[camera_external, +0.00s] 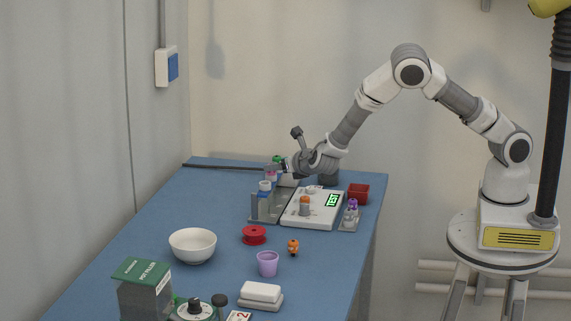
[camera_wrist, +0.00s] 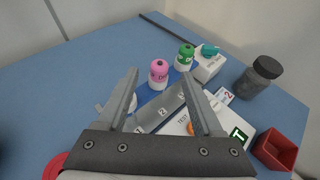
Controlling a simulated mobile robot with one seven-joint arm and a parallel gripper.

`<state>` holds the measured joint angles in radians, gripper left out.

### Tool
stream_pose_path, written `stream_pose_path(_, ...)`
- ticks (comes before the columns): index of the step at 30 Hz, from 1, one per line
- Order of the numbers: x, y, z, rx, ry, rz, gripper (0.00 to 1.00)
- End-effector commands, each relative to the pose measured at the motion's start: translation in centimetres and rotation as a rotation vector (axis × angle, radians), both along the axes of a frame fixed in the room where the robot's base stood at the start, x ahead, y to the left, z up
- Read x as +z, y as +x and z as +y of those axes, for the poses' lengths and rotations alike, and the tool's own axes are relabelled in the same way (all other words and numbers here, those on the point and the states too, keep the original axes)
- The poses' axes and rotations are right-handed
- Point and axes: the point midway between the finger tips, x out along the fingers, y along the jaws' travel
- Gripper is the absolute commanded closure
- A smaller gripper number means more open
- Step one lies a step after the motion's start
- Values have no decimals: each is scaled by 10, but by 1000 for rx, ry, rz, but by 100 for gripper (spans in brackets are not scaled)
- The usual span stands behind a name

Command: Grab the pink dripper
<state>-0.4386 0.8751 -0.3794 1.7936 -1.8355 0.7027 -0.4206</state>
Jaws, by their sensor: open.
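The pink dripper (camera_wrist: 159,71) stands upright in the wrist view, pink-topped with a white lower part, ahead of and between my fingertips. My gripper (camera_wrist: 160,77) is open, with one finger on each side of the picture, and nothing shows held between them. A green dripper (camera_wrist: 186,55) stands just behind and right of the pink one. In the external view my gripper (camera_external: 286,167) is low over the far part of the blue table, beside the grey rack (camera_external: 262,211). The pink dripper is hard to make out there.
A white tester (camera_external: 302,219) with a green display and a red box (camera_external: 358,192) lie right of the rack. A dark jar (camera_wrist: 261,76) stands at the back. A red spool (camera_external: 254,235), white bowl (camera_external: 193,245) and purple cup (camera_external: 268,263) are nearer the front.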

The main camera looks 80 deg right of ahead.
Motion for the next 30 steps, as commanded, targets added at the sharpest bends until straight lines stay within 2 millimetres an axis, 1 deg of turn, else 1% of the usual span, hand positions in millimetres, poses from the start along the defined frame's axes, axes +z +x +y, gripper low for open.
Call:
stream_pose_path(5,-4,8,-8,-1,0,0,32)
stream_pose_path(13,-19,33,-32,-1,0,0,32)
stream_pose_path(17,-21,37,-36,0,1,-1,32)
stream_pose_path(22,-22,37,-36,0,1,-1,32)
stream_pose_path(23,-22,37,-36,0,1,-1,34)
stream_pose_path(24,-22,37,-36,0,1,-1,41)
stream_pose_path(29,-22,37,-36,0,1,-1,70)
stream_pose_path(30,-22,37,-36,0,1,-1,77)
